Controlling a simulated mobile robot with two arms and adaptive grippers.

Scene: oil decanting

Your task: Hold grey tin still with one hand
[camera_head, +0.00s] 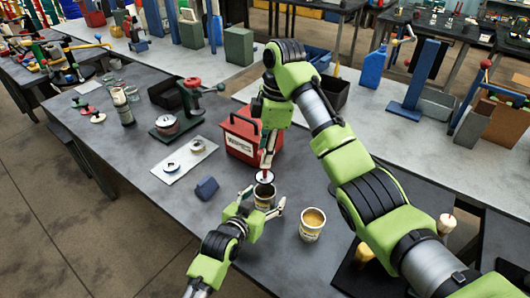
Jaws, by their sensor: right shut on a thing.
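The grey tin (264,201) stands upright on the dark table, with a dark opening and a yellowish label. My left gripper (263,204) is around it, one finger on each side; the fingers are spread, and I cannot tell whether they touch it. My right gripper (267,160) is above the tin, pointing down, shut on a small red-handled piece with a pale disc (265,177). The disc is just over the tin's mouth. A second tin (312,230) with golden contents stands to the right of the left gripper.
A red box-like can (238,137) stands close behind the tin. A small blue block (206,188) and a pale tray (184,165) lie to the left. A clamp stand (187,110) is farther back. The table's front left is clear.

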